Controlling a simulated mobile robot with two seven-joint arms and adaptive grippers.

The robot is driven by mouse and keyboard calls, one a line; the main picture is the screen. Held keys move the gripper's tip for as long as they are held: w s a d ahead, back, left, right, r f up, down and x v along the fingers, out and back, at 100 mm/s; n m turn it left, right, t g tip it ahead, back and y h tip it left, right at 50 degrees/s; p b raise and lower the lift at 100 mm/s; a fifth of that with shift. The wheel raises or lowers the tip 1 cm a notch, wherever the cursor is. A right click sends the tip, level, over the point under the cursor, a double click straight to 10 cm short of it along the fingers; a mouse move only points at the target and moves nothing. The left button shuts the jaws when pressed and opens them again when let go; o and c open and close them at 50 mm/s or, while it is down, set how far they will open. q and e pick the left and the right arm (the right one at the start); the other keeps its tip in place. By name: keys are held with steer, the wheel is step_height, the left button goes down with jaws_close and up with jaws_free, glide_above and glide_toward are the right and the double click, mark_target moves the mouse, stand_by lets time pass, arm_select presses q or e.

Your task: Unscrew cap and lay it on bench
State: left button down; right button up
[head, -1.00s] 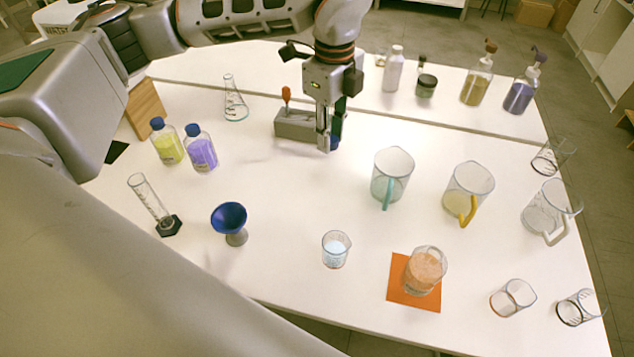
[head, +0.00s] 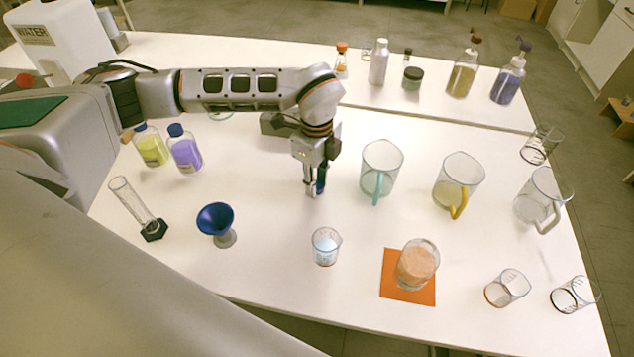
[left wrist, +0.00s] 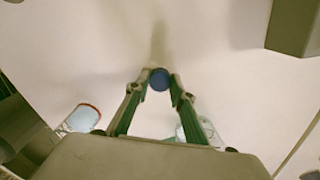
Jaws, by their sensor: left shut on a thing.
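My left gripper (head: 315,190) is shut on a small blue cap (left wrist: 160,79), low over the clear middle of the white bench (head: 270,215). I cannot tell whether the cap touches the bench. In the left wrist view the cap sits between the two fingertips, with bare bench beyond it. A yellow bottle (head: 152,151) and a purple bottle (head: 186,155) stand at the left, each with a blue cap on. No open bottle that the held cap fits is plain to see. My right gripper is not in view.
A grey block (head: 277,124) stands behind my gripper, partly hidden by my arm. A teal-handled jug (head: 381,168) is close on the right. A blue funnel (head: 216,218) and a small beaker (head: 326,246) stand in front. Bare bench lies between them.

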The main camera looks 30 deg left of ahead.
arm_select(q)
steer(key=shift+f, duration=0.25)
steer(key=shift+f, duration=0.15)
steer(key=c, duration=1.8)
jaws_free()
steer(key=shift+o, duration=0.2)
step_height(320, 180, up, 12)
steer(key=p, duration=0.1)
